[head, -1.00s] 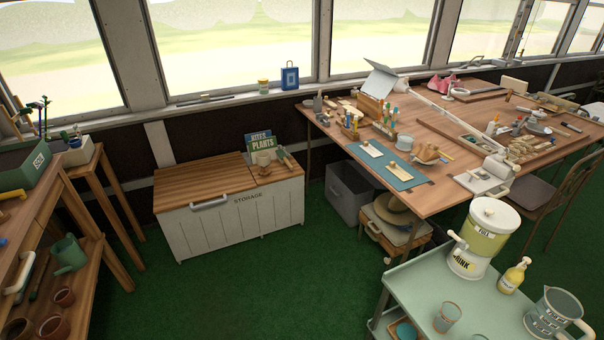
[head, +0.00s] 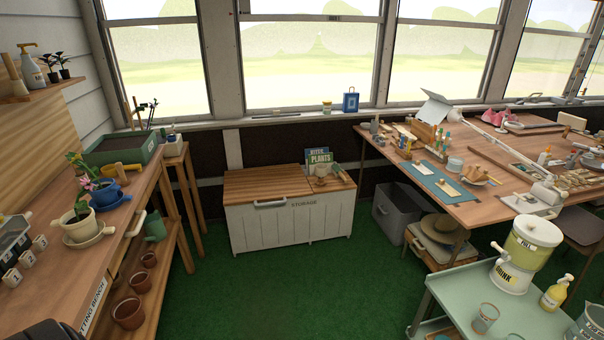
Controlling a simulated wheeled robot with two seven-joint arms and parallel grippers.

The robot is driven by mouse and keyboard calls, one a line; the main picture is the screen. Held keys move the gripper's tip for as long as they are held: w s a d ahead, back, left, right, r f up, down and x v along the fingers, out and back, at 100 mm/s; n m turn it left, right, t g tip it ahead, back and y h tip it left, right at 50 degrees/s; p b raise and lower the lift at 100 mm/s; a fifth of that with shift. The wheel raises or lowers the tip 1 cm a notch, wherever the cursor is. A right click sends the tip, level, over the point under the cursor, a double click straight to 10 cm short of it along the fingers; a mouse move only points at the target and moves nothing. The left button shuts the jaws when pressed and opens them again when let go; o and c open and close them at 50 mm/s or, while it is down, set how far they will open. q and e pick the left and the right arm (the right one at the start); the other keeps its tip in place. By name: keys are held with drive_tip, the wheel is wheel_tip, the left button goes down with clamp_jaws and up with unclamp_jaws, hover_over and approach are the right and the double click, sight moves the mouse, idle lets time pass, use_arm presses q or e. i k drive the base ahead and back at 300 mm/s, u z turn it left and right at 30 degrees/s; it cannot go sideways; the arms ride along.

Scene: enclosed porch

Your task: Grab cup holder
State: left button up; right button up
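I cannot make out for certain which thing is the cup holder. A small beige cup-like object (head: 322,171) stands on the right part of the wooden lid of the white storage chest (head: 290,222), in front of a plants book (head: 318,157). It is too small to tell its exact form. A clear drinking cup (head: 486,318) stands on the pale green cart (head: 462,287) at lower right.
Potting bench (head: 150,208) with pots stands at left. A wooden worktable (head: 478,212) crowded with tools is at right, with a grey bin (head: 398,211) and a stool with a straw hat (head: 440,226) below. Green floor (head: 300,290) before the chest is open.

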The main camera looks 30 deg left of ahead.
sight(321, 174)
drive_tip(key=u, duration=0.75)
drive_tip(key=i, duration=0.75)
drive_tip(key=u, duration=0.9)
drive_tip(key=i, duration=0.85)
drive_tip(key=z, duration=0.45)
drive_tip(key=i, duration=0.75)
drive_tip(key=z, duration=0.7)
